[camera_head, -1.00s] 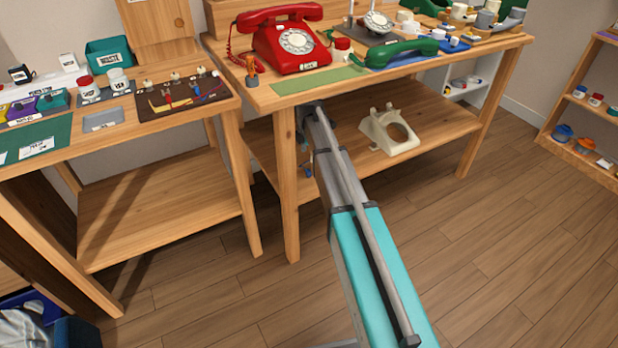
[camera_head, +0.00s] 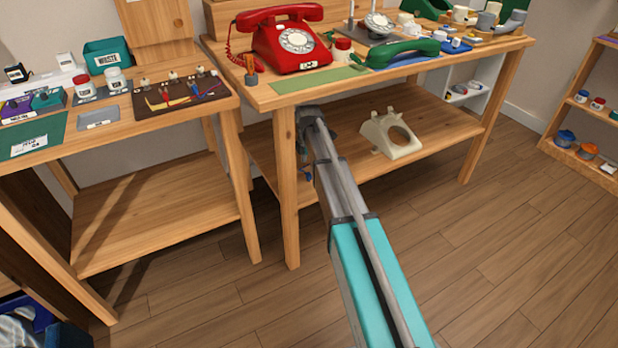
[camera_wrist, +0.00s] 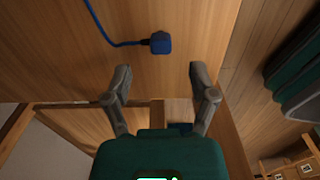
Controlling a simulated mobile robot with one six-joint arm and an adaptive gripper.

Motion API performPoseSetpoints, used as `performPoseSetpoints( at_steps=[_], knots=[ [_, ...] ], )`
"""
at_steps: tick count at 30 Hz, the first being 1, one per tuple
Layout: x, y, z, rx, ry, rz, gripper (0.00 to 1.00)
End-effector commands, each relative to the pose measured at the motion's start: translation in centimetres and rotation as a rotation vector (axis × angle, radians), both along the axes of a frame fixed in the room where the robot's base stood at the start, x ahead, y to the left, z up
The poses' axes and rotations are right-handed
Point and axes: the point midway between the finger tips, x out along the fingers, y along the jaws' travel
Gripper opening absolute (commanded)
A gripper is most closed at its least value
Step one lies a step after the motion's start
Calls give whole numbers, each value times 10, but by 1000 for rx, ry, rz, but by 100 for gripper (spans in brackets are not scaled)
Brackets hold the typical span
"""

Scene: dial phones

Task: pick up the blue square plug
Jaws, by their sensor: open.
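The blue square plug (camera_wrist: 160,43) shows in the wrist view at the top middle, on the end of a blue cord (camera_wrist: 103,30) that comes in from the upper left. It is against a wooden surface. My gripper (camera_wrist: 160,82) is open, with its two fingers apart and nothing between them. The plug is beyond the fingertips, roughly centred between them and not touched. In the head view my arm reaches to just under the front edge of the workbench (camera_head: 400,85). A small blue bit shows beside the arm there, but I cannot tell whether it is the plug.
A wooden bench leg (camera_head: 287,200) stands close to my arm's left. A cream phone shell (camera_head: 392,132) lies on the lower shelf to the right. A red dial phone (camera_head: 293,42) stands on the benchtop. The floor in front is clear.

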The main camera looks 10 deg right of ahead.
Motion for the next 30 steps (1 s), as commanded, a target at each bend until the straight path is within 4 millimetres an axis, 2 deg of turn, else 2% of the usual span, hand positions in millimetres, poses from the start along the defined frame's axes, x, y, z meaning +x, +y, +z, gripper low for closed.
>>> performPoseSetpoints(
  at_steps=[21,30],
  knots=[
    [0,-1,-48,0,0,0,74],
    [0,-1,-51,0,1,0,74]
  ],
)
